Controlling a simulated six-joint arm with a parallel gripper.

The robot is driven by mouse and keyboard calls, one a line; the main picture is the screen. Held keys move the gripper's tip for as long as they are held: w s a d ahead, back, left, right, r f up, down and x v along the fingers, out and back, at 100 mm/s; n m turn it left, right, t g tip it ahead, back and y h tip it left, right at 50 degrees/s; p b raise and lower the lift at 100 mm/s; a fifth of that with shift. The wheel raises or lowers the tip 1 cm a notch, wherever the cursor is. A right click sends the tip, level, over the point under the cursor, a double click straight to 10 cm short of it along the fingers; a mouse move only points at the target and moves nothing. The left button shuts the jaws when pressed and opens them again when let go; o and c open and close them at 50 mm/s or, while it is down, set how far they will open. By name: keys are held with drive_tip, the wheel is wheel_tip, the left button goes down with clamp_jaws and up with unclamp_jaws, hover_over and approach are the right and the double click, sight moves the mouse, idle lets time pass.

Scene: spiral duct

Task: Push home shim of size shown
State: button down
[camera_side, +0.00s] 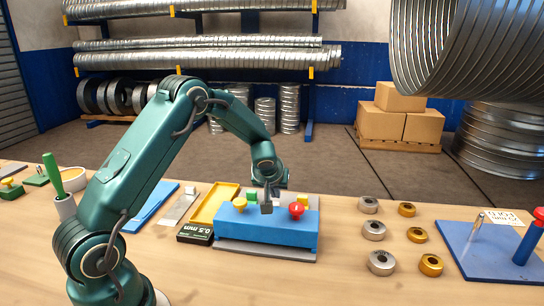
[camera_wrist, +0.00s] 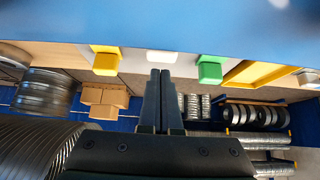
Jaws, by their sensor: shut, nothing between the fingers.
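In the wrist view the yellow tab (camera_wrist: 106,61), the white tab (camera_wrist: 162,57) and the green tab (camera_wrist: 209,70) show against the blue block. My gripper (camera_side: 266,208) is shut and empty, pointing down over the block's middle; its fingers (camera_wrist: 160,75) show near the white tab. Contact cannot be told.
A dark box marked 0.5 mm (camera_side: 195,233) and a yellow tray (camera_side: 211,205) lie left of the block. Several silver and brass rings (camera_side: 381,262) stand to the right.

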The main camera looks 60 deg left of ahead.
drive_tip(key=shift+w+a+r, duration=0.4)
drive_tip(key=shift+r, duration=0.1)
drive_tip(key=s+d+r+m+t+h, duration=0.1)
drive_tip(key=s+d+r, duration=0.45)
drive_tip(key=r, duration=0.25)
drive_tip(key=s+d+r+t, duration=0.1)
drive_tip(key=s+d+r, duration=0.45)
drive_tip(key=r, duration=0.35)
drive_tip(key=s+d+f+m+g+h, duration=0.1)
drive_tip(key=s+d+f+m+h, duration=0.1)
drive_tip(key=s+d+m, duration=0.2)
drive_tip(key=s+d+f+m+g+h, duration=0.1)
drive_tip(key=s+d+f+m+h, duration=0.1)
drive_tip(key=s+d, duration=0.4)
drive_tip(key=s+f+m, duration=0.1)
drive_tip(key=s+m, duration=0.1)
drive_tip(key=s, duration=0.2)
drive_tip(key=shift+h, duration=0.3)
drive_tip(key=shift+a+f, duration=0.1)
